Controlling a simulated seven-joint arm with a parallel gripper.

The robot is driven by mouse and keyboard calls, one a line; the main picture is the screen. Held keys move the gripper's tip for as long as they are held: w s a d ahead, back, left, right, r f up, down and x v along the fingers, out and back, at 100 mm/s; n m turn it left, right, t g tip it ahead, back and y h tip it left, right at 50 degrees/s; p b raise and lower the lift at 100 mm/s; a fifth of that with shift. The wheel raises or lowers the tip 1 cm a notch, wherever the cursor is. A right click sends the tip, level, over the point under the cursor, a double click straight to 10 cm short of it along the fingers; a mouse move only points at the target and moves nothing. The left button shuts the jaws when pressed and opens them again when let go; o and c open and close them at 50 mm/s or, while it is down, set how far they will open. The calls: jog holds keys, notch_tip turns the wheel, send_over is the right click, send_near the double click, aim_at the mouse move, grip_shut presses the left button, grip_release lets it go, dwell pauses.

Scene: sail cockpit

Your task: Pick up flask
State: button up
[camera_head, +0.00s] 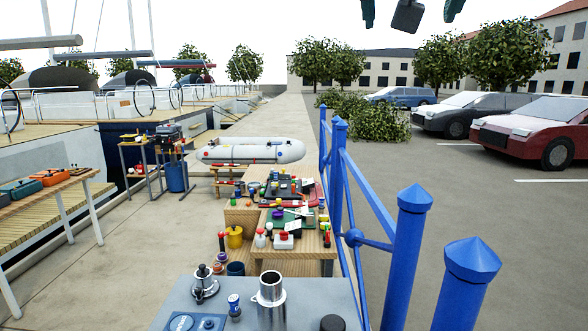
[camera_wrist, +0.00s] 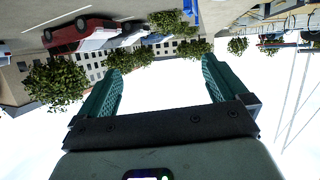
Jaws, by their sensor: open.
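My gripper (camera_head: 410,12) shows at the top edge of the head view, high above and to the right of the table. Its two green fingers are apart with nothing between them, and the wrist view also shows my gripper (camera_wrist: 160,75) empty. The wrist view is upside down and shows no table objects.
A blue railing (camera_head: 410,240) runs along the right. Cluttered wooden benches (camera_head: 290,245) and a grey inflatable boat (camera_head: 250,150) lie beyond.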

jog(key=w+a+n+t+y, duration=0.3)
jog(key=w+a+t+y, duration=0.1)
jog(key=w+a, duration=0.3)
jog(key=n+g+y, duration=0.2)
jog(key=n+y, duration=0.3)
jog(key=y, duration=0.4)
send_over(278, 325)
jog(key=v, duration=0.4)
notch_tip(278, 325, down, 5)
jog(key=shift+h, duration=0.3)
notch_tip(278, 325, down, 60)
jog(key=shift+w+a+f, duration=0.45)
jog(key=shift+w+f, duration=0.05)
jog(key=shift+w, duration=0.35)
jog(key=shift+x, duration=3)
jog(key=shift+r, duration=0.15)
jog(key=shift+c, duration=0.3)
jog(key=c, duration=1.2)
